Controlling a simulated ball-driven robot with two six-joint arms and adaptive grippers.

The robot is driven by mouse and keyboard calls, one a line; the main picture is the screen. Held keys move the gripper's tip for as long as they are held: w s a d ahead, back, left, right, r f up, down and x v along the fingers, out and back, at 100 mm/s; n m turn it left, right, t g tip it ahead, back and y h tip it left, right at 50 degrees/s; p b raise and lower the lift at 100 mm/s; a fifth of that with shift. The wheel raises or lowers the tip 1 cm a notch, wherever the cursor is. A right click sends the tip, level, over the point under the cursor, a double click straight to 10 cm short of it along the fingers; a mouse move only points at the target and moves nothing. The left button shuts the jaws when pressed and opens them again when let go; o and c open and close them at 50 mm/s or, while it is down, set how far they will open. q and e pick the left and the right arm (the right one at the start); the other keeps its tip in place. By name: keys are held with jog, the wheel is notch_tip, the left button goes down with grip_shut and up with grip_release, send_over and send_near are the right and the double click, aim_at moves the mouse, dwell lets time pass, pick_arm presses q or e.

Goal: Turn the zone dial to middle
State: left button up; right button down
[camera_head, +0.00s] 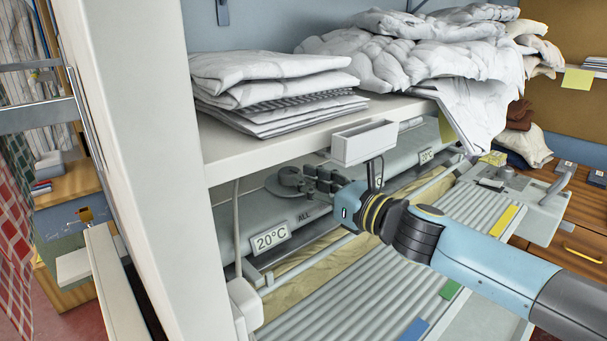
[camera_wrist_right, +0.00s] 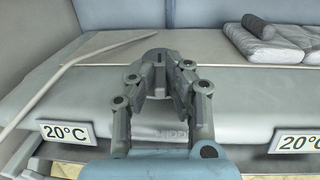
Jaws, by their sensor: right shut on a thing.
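The zone dial (camera_head: 284,184) is a dark grey round knob on the grey front of the ironer (camera_head: 262,214). The word ALL is printed below it to the right. My right gripper (camera_head: 312,177) reaches in from the right and is shut on the dial. In the right wrist view the dial (camera_wrist_right: 155,56) shows between the fingertips of my right gripper (camera_wrist_right: 157,72). The fingers cover part of it, so its pointing direction cannot be told. Lettering below the dial is partly hidden by the gripper. My left gripper is not in view.
A shelf (camera_head: 225,151) with folded white linen (camera_head: 270,85) lies above the dial. A small pale box (camera_head: 364,143) hangs at its edge, close to my right gripper. Slatted rollers (camera_head: 355,285) lie below.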

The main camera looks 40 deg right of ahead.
jog(key=n+y+b, duration=0.1)
jog(key=d+n+g+y+b, duration=0.1)
jog(key=y, duration=0.1)
jog(key=shift+w+f+y, duration=0.15)
jog(key=shift+y, duration=0.15)
jog(key=shift+w+d+n+g+y+b, duration=0.1)
jog(key=shift+d+n+g+y+b, duration=0.1)
jog(key=shift+n+g+y+b, duration=0.3)
jog(key=shift+w+d+n+g+y+b, duration=0.1)
jog(key=shift+d+n+y+b, duration=0.1)
jog(key=shift+n+y, duration=0.5)
jog(key=shift+r, duration=0.2)
jog(key=c, duration=1.4)
grip_release()
jog(key=shift+o, duration=0.2)
